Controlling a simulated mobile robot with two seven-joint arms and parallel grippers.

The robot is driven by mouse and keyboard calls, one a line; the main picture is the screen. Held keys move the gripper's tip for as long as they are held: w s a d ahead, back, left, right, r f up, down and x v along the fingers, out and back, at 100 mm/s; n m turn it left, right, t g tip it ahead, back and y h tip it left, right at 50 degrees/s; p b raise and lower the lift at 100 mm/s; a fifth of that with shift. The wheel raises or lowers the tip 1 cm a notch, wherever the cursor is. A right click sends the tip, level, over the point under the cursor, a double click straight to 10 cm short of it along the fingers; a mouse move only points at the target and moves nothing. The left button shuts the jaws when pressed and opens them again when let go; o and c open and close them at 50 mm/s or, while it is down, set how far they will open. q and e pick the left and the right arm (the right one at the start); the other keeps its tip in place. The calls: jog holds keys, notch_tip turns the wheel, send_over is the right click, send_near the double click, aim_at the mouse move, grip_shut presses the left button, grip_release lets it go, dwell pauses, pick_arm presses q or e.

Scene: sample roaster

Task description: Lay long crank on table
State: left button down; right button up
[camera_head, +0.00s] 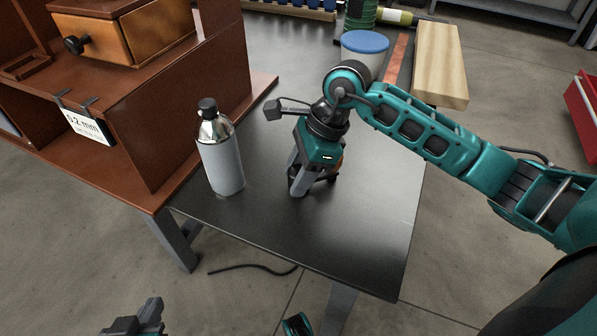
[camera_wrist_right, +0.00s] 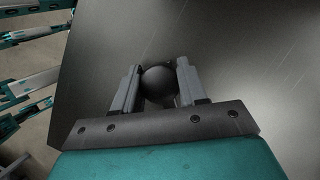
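My right gripper (camera_wrist_right: 158,82) points down close over the dark table (camera_head: 365,225). It also shows in the head view (camera_head: 303,186). A round black knob (camera_wrist_right: 158,86), which looks like the long crank's handle, sits between its fingers and fills the gap, so the gripper appears shut on it. The rest of the crank is mostly hidden by the gripper and cannot be made out clearly. My left gripper (camera_head: 145,318) is at the lower left edge of the head view, away from the table and only partly shown; its opening is unclear.
A silver bottle with a black cap (camera_head: 220,155) stands left of my right gripper. A brown wooden cabinet (camera_head: 190,80) is at the left. A blue-lidded container (camera_head: 364,48) and a pale wood block (camera_head: 440,65) are behind. The table's front right is clear.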

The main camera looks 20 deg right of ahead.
aim_at(322, 177)
jog(key=o, duration=0.5)
jog(key=shift+c, duration=0.2)
pick_arm(q)
jog(key=shift+w, duration=0.1)
jog(key=shift+r, duration=0.1)
pick_arm(e)
jog(key=shift+r+p, duration=0.25)
jog(key=shift+p, duration=0.05)
pick_arm(q)
jog(key=shift+s+a+r+p, duration=0.2)
jog(key=shift+a+r+p, duration=0.35)
jog(key=shift+p, duration=0.7)
pick_arm(e)
jog(key=v, duration=1.1)
jog(key=shift+d+r, duration=0.2)
jog(key=shift+r, duration=0.15)
jog(key=shift+s, duration=0.1)
